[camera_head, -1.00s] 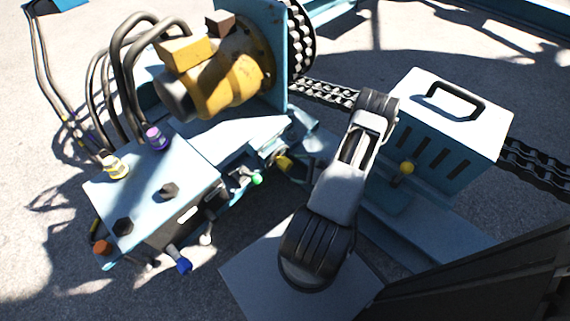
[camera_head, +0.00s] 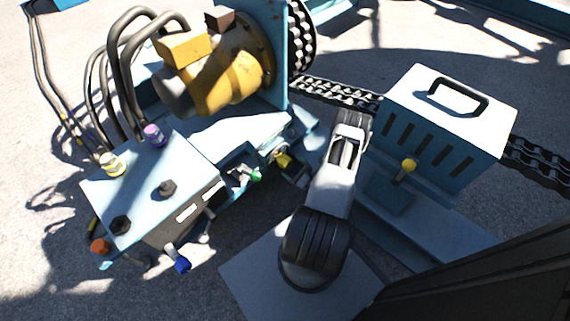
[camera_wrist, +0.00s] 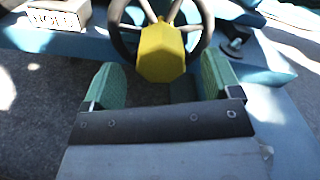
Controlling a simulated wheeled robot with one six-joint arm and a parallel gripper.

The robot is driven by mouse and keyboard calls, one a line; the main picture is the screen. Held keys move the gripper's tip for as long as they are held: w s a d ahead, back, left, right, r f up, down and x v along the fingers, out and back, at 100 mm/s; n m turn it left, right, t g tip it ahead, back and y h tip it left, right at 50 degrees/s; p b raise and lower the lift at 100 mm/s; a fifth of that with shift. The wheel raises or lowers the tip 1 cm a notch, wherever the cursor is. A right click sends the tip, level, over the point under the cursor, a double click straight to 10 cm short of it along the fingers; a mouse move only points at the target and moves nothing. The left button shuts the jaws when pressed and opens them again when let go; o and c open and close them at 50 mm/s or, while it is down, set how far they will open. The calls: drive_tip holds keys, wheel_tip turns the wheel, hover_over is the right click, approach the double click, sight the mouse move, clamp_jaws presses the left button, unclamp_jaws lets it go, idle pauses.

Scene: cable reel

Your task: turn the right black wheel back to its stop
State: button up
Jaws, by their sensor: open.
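A black wheel (camera_wrist: 124,33) with spokes and a yellow faceted hub (camera_wrist: 162,54) is at the top of the wrist view, its upper rim cut off by the frame. My gripper (camera_wrist: 162,80) is open, its two green-padded fingers apart on the near side of the hub. The hub is just ahead of the gap between them; I cannot tell whether anything touches. Whether this is the right wheel is unclear.
A pale label plate (camera_wrist: 55,17) is left of the wheel. In the head view a valve box (camera_head: 150,185) with hoses and coloured knobs stands left, a yellow motor (camera_head: 228,80) behind. A vented, handled box (camera_head: 445,115) and a chain (camera_head: 335,92) are right.

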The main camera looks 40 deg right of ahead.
sight(289, 165)
drive_tip(key=shift+w+a+b, duration=0.2)
drive_tip(key=shift+w, duration=0.8)
drive_tip(key=shift+w+a+b, duration=0.15)
drive_tip(key=shift+w+a, duration=0.05)
drive_tip(key=shift+w, duration=0.8)
drive_tip(key=shift+c, duration=0.2)
drive_tip(key=c, duration=1.2)
drive_tip(key=shift+a, duration=0.1)
drive_tip(key=shift+c, duration=0.2)
